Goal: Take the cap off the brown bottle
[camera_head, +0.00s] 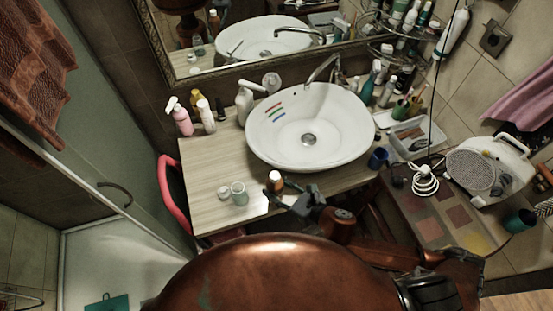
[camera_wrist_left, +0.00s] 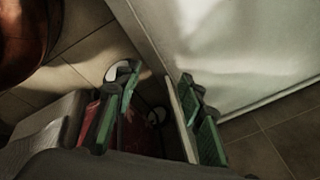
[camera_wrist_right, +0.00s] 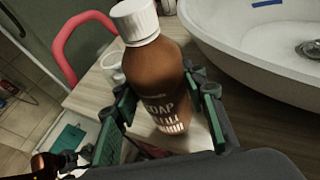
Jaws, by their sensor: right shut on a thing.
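The brown bottle (camera_head: 275,186) stands near the front edge of the wooden counter, left of my right gripper (camera_head: 290,194). Its white cap (camera_head: 275,175) is on top. The right wrist view shows the brown bottle (camera_wrist_right: 160,75) close up, with a label and the white cap (camera_wrist_right: 135,20) on its neck. My right gripper (camera_wrist_right: 162,115) is shut on the bottle's body, one finger on each side, below the cap. My left gripper (camera_wrist_left: 160,112) is open and empty above the floor in the left wrist view. It does not show in the head view.
A glass cup (camera_head: 239,193) stands left of the bottle. The white basin (camera_head: 345,155) is behind it to the right. A pink pump bottle (camera_head: 181,120) and other bottles stand at the back left. A blue cup (camera_head: 378,157) is right of the basin. The counter's left front is mostly clear.

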